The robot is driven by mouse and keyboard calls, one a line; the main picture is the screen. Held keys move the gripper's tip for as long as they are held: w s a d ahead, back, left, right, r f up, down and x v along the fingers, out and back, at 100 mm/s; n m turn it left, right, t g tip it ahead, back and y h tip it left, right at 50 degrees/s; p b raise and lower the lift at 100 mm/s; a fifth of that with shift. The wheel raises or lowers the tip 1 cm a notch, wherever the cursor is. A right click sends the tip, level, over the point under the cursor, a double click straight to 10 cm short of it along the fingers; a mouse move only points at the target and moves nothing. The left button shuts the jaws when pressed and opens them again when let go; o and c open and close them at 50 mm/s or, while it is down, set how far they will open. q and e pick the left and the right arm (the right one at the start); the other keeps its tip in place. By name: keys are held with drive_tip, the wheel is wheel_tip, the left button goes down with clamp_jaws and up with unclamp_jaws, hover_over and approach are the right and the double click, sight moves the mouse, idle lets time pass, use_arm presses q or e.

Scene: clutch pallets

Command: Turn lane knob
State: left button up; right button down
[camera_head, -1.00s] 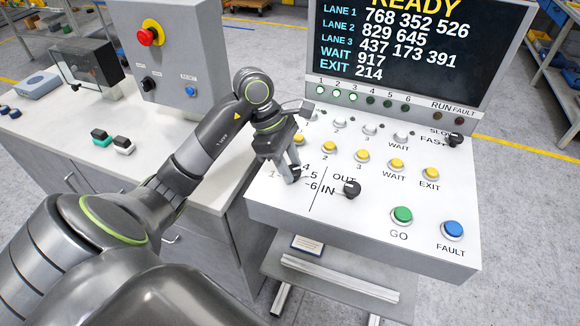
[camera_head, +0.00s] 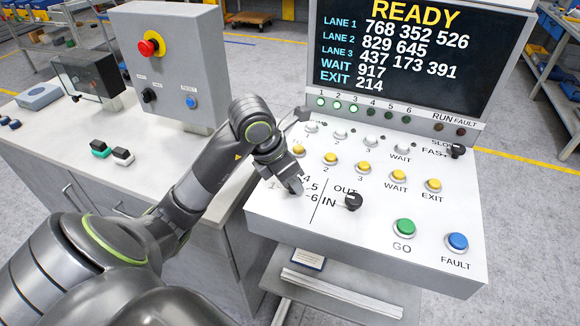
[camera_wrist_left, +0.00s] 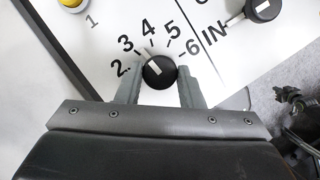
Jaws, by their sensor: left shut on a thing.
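The lane knob (camera_wrist_left: 160,72) is a round black knob with a white pointer mark, seen in the left wrist view. Numbers 2 to 6 are printed in an arc around it, and the mark points up and left, about between 3 and 4. My left gripper (camera_wrist_left: 160,88) is shut on the knob, one finger at each side. In the head view my left gripper (camera_head: 294,186) is at the panel's left part and hides the knob; the printed 1 beside it is hard to read. My right gripper is not in view.
A black OUT/IN knob (camera_head: 353,201) sits just right of the lane knob. Yellow buttons (camera_head: 330,159) line up behind, with a green GO button (camera_head: 404,228) and a blue FAULT button (camera_head: 457,243) at the right. The display (camera_head: 415,50) reads READY.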

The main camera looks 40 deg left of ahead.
use_arm(q)
drive_tip(key=n+p, duration=0.1)
drive_tip(key=n+y+p, duration=0.1)
drive_tip(key=p, duration=0.1)
drive_tip(key=shift+d+r+n, duration=0.15)
drive_tip(key=shift+r+n, duration=0.1)
drive_tip(key=shift+n, duration=0.05)
drive_tip(key=shift+f+n+y+p, duration=0.15)
drive_tip(key=shift+n+y+p, duration=0.35)
drive_tip(key=shift+n+p, duration=0.55)
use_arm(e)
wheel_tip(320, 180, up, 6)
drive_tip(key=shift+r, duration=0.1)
use_arm(q)
drive_tip(key=o, duration=1)
drive_tip(key=shift+c, duration=0.2)
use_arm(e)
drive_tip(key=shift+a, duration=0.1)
